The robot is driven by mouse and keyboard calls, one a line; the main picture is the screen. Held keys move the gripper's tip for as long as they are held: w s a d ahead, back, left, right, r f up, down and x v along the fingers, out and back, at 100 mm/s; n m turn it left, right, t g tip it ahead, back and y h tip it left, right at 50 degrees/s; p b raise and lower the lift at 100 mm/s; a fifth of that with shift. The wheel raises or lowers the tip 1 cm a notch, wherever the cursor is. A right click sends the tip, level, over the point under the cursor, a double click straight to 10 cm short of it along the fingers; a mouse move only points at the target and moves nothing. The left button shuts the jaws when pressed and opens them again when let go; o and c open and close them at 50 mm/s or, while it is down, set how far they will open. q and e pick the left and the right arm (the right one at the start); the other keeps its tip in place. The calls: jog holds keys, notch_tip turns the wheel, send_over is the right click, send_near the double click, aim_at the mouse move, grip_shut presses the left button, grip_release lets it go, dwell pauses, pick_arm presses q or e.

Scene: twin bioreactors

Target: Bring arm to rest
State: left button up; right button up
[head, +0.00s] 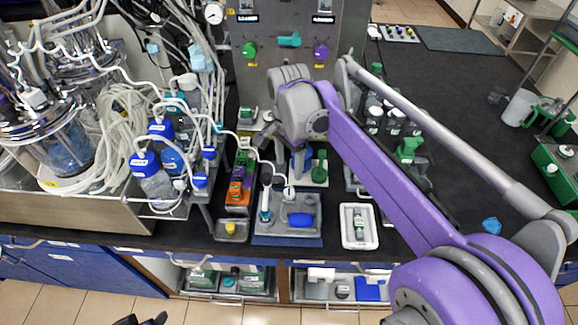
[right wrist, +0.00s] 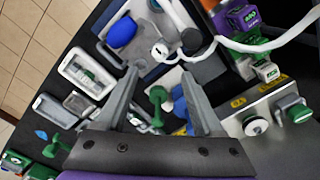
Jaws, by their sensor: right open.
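My right arm reaches in from the lower right of the head view, with its purple link crossing over the bench. Its wrist end (head: 300,110) is above the middle of the bench, and the fingers below it are hard to make out there. In the right wrist view my right gripper (right wrist: 160,78) is open, its two grey fingers apart and nothing held between them. A green knobbed part (right wrist: 158,98) and a blue part show beyond and between the fingers; I cannot tell how far below they are.
A steel vessel with coiled tubing (head: 110,140) and blue-capped bottles (head: 150,170) crowd the left. A valve panel (head: 290,55) stands behind the wrist. A white tray (head: 358,241) and a grey-blue pump unit (head: 288,228) lie near the front edge. The dark bench is clearer at right.

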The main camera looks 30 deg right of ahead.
dwell(0.3)
jog(key=s+a+f+n+t, duration=0.1)
jog(key=s+n, duration=0.1)
jog(key=s+a+f+n, duration=0.1)
jog(key=s+n, duration=0.1)
jog(key=s, duration=0.1)
jog(key=s+a+f+n+t, duration=0.1)
jog(key=s+a+n, duration=0.1)
jog(key=n, duration=0.1)
jog(key=shift+s+f+t, duration=0.3)
jog(key=shift+s+f, duration=0.05)
jog(key=shift+f, duration=0.05)
jog(key=s+a+f+n+t, duration=0.2)
jog(key=s+f+n, duration=0.5)
jog(key=s+n, duration=0.1)
jog(key=shift+s+a+t, duration=0.15)
jog(key=shift+a+t, duration=0.2)
jog(key=shift+t, duration=0.05)
